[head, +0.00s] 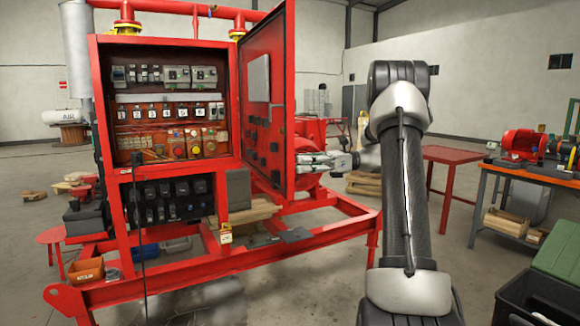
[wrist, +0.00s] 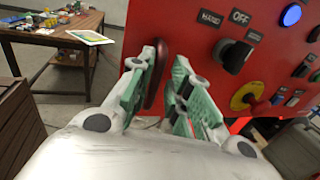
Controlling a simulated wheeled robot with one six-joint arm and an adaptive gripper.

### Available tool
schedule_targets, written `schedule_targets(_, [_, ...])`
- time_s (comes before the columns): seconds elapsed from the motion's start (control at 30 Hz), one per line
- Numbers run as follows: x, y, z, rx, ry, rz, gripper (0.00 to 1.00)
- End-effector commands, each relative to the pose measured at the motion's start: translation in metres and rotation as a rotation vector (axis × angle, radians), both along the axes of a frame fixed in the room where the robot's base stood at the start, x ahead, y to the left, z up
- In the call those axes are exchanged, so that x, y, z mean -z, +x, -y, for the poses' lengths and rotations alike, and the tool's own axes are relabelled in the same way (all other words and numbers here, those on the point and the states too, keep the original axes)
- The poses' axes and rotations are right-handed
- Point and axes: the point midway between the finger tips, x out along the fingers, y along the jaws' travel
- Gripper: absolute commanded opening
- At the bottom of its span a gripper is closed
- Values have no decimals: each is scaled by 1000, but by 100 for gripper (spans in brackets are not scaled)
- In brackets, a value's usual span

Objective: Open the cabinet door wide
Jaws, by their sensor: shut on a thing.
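The red cabinet (head: 95,110) stands open on the skid, with its breakers and numbered switches in plain view. Its red door (head: 283,95) is swung out from the hinges on the cabinet's right side, free edge toward me. I see the door's inner face in the head view and its outer face (wrist: 195,25) in the wrist view. My gripper (head: 322,161) is beyond the door's free edge, on the outer side. In the wrist view my gripper's green-padded fingers (wrist: 166,75) are shut on the dark red door handle (wrist: 156,78), one on each side.
Switches and a yellow-ringed red button (wrist: 247,95) sit beside the handle. A red table (head: 450,154) and a workbench (head: 525,172) with a red motor (head: 522,141) stand at right. The red skid frame (head: 200,268) runs below the cabinet.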

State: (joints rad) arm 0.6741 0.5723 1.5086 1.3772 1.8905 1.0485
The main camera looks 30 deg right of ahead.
Motion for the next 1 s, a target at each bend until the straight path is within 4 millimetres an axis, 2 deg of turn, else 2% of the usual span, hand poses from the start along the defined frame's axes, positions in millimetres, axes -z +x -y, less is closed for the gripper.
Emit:
schedule_targets(0.03, [-5, 9, 4, 10, 2, 14, 0])
schedule_targets(0.2, [-5, 9, 11, -9, 2, 14, 0])
schedule_targets(0.57, [-7, 10, 11, -14, 1, 16, 0])
schedule_targets(0.6, [-7, 10, 11, -14, 0, 17, 29])
schedule_targets(1.0, [-9, 8, 11, -16, 2, 18, 31])
